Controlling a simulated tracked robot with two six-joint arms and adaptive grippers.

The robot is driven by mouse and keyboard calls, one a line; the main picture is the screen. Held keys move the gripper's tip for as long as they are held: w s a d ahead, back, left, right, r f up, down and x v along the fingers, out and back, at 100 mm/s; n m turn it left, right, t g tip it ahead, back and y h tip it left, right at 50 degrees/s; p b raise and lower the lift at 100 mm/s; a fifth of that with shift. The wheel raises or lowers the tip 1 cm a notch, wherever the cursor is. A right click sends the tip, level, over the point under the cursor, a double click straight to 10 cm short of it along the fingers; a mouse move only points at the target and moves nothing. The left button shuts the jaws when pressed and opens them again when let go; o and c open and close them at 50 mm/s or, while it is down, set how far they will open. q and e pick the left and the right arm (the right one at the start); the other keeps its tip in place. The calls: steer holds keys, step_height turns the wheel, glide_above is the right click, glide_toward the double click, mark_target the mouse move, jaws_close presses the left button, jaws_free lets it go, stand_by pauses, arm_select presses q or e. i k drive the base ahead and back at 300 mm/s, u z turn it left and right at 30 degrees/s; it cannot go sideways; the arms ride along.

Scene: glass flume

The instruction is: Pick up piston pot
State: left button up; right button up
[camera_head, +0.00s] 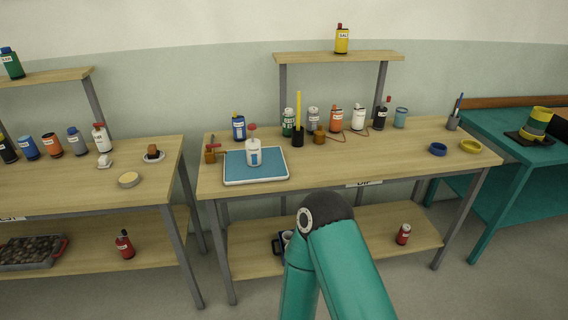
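No label here clearly reads as a piston pot. A white pot (254,153) with a blue label and a reddish knob above it stands upright on a blue tray (232,177) with a pale rim, at the left front of the middle bench. It may be the piston pot, but I cannot tell for sure. A teal link of my own arm rises from the bottom centre, in front of the lower shelf. Neither of my grippers shows, so I cannot see what they hold.
The middle bench (340,176) has several bottles along its back and a blue ring (438,149) and yellow ring (471,146) at right. Its front centre is clear. A yellow can (342,41) stands on the upper shelf. A gap separates the left bench (60,180).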

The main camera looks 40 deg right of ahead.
mark_target(253, 149)
steer(key=z, duration=0.55)
steer(key=k, duration=0.1)
steer(key=u, duration=0.15)
steer(key=i, duration=1)
steer(key=z, duration=0.05)
